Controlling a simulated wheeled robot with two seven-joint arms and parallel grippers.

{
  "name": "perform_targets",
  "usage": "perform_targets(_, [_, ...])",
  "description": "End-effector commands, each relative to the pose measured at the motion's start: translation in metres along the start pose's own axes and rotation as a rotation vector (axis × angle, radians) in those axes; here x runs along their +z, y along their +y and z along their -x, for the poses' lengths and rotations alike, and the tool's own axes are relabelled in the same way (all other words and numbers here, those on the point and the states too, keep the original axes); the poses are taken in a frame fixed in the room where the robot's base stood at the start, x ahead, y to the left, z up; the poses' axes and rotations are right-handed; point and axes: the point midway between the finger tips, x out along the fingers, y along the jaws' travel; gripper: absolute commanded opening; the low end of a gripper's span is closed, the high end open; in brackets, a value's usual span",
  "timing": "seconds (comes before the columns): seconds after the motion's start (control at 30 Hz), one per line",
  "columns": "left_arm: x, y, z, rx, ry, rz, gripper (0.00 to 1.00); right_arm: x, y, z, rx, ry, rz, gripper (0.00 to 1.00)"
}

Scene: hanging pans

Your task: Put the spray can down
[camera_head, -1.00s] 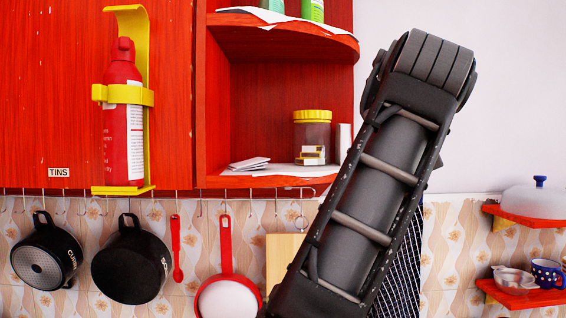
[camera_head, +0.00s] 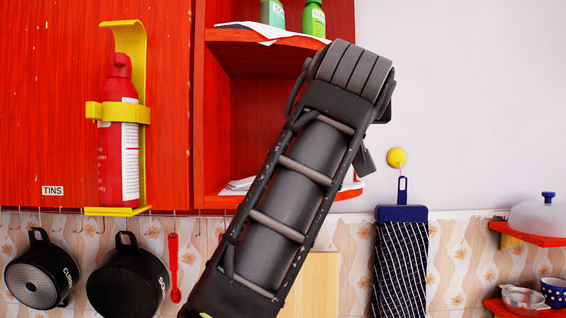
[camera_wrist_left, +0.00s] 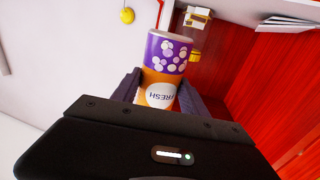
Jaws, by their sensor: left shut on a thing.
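The spray can (camera_wrist_left: 165,58), purple with pale dots above an orange part marked FRESH, shows in the left wrist view. My left gripper (camera_wrist_left: 158,92) is shut on it, with one dark finger on each side. The can is in front of the red open shelf (camera_head: 225,195), but I cannot tell whether it touches a shelf surface. In the head view my arm crosses in front of this shelf and hides the can and gripper. My right gripper is not in view.
Papers (camera_head: 238,184) lie on the lower shelf; a jar (camera_wrist_left: 196,17) shows in the wrist view. Green bottles (camera_head: 313,18) stand on the upper shelf. A red extinguisher (camera_head: 118,150) hangs at left. Pans (camera_head: 128,278) hang below. A dark cloth (camera_head: 402,265) hangs right.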

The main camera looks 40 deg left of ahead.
Motion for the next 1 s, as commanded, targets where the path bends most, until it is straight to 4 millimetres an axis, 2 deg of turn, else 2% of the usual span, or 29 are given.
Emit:
perform_targets(0.03, [-0.002,-0.014,-0.009,-0.008,0.001,0.002,0.0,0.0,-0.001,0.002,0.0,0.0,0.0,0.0])
perform_targets(0.3, [-0.003,-0.075,-0.059,-0.01,0.0,0.001,0.0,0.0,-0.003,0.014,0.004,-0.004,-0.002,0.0])
perform_targets(0.6, [-0.004,-0.129,-0.103,-0.008,0.002,0.002,0.0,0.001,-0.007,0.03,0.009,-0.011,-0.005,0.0])
perform_targets(1.0, [0.026,-0.124,-0.099,-0.002,0.003,-0.002,0.0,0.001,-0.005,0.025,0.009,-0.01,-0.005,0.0])
